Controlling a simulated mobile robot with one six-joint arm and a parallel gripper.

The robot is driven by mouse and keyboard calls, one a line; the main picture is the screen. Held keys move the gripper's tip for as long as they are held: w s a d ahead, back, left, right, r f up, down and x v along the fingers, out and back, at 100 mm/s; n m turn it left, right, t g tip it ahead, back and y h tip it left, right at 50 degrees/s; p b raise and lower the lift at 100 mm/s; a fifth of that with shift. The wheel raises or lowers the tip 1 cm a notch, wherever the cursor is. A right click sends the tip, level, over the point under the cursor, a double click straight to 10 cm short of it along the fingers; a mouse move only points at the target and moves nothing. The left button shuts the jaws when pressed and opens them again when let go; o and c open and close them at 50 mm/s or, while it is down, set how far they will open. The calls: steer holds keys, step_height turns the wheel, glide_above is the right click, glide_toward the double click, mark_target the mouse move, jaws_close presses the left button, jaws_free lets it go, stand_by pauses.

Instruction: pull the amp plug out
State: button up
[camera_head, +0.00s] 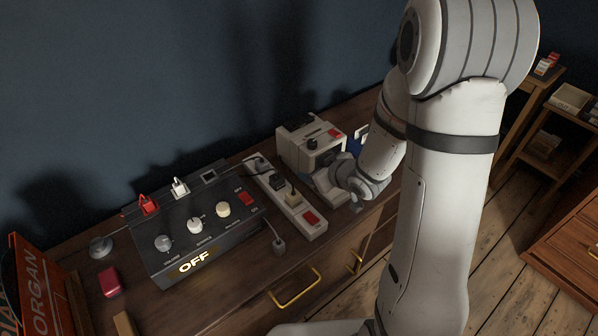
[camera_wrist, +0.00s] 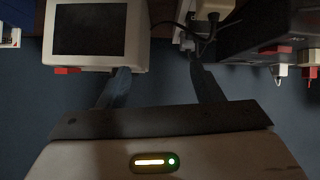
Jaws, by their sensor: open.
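Which plug is the amp's, I cannot tell. My gripper (camera_head: 356,204) is right of the strip. In the wrist view my gripper (camera_wrist: 161,80) is open and empty, its fingers between the screen device and the strip (camera_wrist: 213,8).
A cream device (camera_head: 312,143) with a dark screen (camera_wrist: 90,30) stands behind the strip, close to my arm. A dark plug on a cable (camera_head: 279,245) lies at the cabinet's front edge. A red box (camera_head: 109,281) is left of the amp. Yellow drawer handles (camera_head: 296,290) stick out in front.

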mark_target(277, 176)
steer(key=a+f+y, duration=0.1)
steer(key=a, duration=0.1)
steer(key=s+a+f+n+y, duration=0.1)
steer(key=a+f+y, duration=0.1)
steer(key=shift+a+f+g+b, duration=0.1)
steer(key=shift+f+g+b, duration=0.2)
steer(key=shift+b, duration=0.05)
steer(key=x, duration=0.7)
steer(key=shift+w+a+r, duration=0.1)
steer(key=shift+a, duration=0.1)
steer(key=c, duration=1.1)
steer(key=shift+r, duration=0.15)
